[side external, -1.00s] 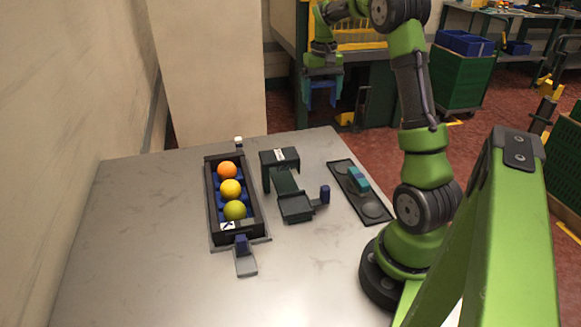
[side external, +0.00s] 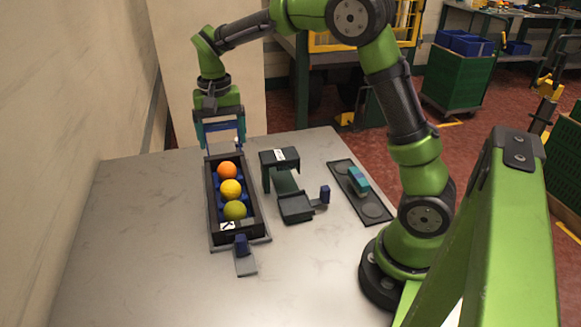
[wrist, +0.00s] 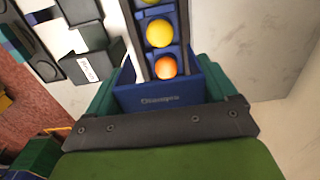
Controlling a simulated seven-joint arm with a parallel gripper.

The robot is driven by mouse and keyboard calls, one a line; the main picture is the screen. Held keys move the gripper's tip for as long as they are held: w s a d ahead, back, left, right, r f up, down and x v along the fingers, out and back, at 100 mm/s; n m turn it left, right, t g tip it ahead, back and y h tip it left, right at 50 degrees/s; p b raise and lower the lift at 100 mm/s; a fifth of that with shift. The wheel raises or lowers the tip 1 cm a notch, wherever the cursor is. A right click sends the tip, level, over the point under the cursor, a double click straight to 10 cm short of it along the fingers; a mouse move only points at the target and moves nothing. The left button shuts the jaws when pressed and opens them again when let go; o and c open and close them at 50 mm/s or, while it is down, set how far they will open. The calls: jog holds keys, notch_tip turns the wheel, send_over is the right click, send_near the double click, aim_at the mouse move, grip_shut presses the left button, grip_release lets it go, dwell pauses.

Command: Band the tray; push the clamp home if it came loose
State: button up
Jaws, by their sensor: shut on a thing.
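The dark tray (side external: 211,216) holds an orange ball at the far end, a yellow ball and a green ball at the near end. My gripper (side external: 220,145) is above the tray's far end, pointing down. It is shut on a blue printed band (wrist: 165,97), whose front panel spans between the teal fingers in the wrist view, just beside the orange ball (wrist: 166,67). I cannot tell whether the band touches the tray. A blue block on a grey plate, seemingly the clamp (side external: 242,245), sits at the tray's near end; I cannot tell whether it is loose.
Farther right, a dark rack (side external: 344,179) holds a teal-and-blue piece (side external: 358,180). The table's left and front (side external: 130,260) are clear.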

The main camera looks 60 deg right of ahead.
aim_at(231, 182)
jog(key=shift+f, duration=6.8)
jog(key=o, duration=0.8)
jog(key=shift+s, duration=0.1)
jog(key=shift+d, duration=0.15)
jog(key=shift+r, duration=4.15)
